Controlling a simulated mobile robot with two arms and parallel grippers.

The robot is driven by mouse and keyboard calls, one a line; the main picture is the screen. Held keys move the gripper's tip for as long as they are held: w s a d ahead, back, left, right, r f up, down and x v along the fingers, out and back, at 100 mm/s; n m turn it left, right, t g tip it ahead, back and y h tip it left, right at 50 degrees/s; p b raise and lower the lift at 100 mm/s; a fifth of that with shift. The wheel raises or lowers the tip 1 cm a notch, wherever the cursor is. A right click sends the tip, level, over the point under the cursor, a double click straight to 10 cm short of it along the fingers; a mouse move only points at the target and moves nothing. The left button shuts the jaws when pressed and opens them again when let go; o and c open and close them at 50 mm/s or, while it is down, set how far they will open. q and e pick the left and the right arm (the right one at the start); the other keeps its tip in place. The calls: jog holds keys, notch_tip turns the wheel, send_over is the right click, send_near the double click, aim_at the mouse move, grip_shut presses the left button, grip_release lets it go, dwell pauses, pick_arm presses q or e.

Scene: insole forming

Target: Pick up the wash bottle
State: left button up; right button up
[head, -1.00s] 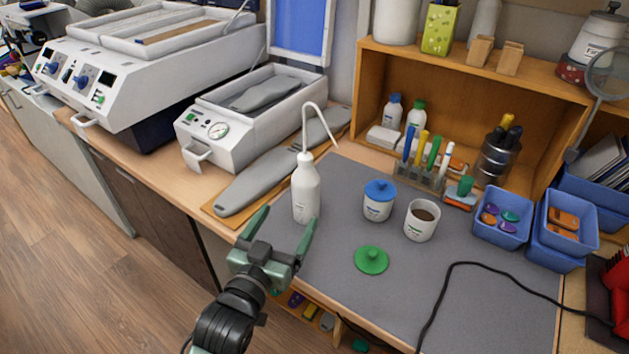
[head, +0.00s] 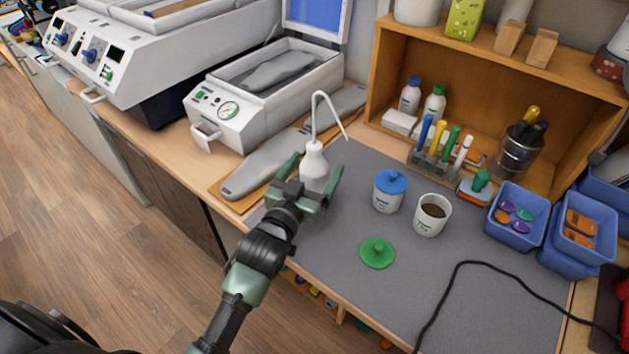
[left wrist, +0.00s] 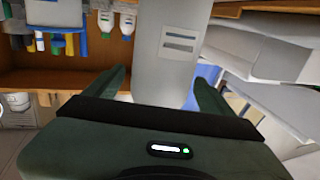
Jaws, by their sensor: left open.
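The white wash bottle (head: 314,167) with its bent spout stands upright at the left edge of the grey mat (head: 420,270). My left gripper (head: 314,174) is open, with its fingers on either side of the bottle's body. In the left wrist view the bottle (left wrist: 166,50) fills the middle, between the two fingertips (left wrist: 165,88). I cannot tell whether either finger touches it. The bottle's lower part is hidden behind the gripper in the head view. My right gripper is not in view.
A blue-lidded jar (head: 389,191), a cup with dark contents (head: 432,215) and a green lid (head: 377,253) stand to the right. Grey insole shapes on a board (head: 262,170) lie close on the left. A black cable (head: 500,264) crosses the mat.

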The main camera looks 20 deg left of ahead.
pick_arm(q)
jog(key=shift+s, duration=0.1)
grip_shut()
jog(key=shift+r, duration=0.15)
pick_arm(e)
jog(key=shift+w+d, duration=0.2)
pick_arm(q)
jog(key=shift+r, duration=0.1)
